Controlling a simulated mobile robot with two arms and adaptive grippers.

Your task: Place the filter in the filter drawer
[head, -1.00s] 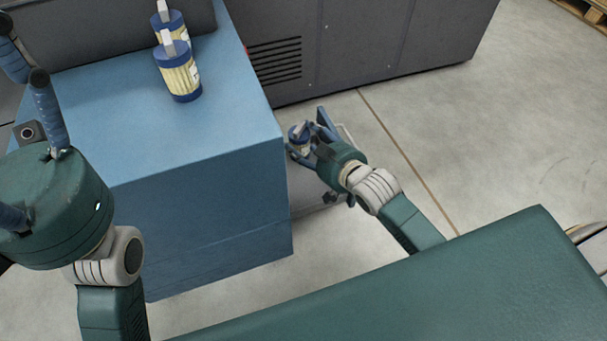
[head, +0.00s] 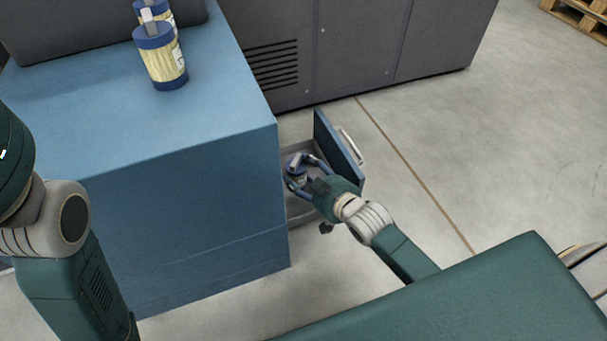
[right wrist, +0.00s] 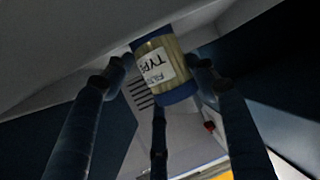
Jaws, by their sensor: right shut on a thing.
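A small filter (head: 297,170) with blue ends is held in my right gripper (head: 302,174). In the right wrist view the filter (right wrist: 163,68) is pale yellow with a white label, between the fingers. The filter drawer (head: 338,150) is pulled out from the right side of the blue cabinet, with a blue front and light handle. The filter and fingers are over or inside the grey drawer; I cannot tell whether the filter touches its floor. Only the edge of my left gripper's body (head: 13,150) shows at the left; its fingers are out of frame.
Two more filters (head: 163,60) stand on top of the blue cabinet (head: 110,130). A dark grey machine (head: 370,45) with vents is behind. Open concrete floor (head: 480,150) lies to the right, with a wooden pallet (head: 578,22) at the far right.

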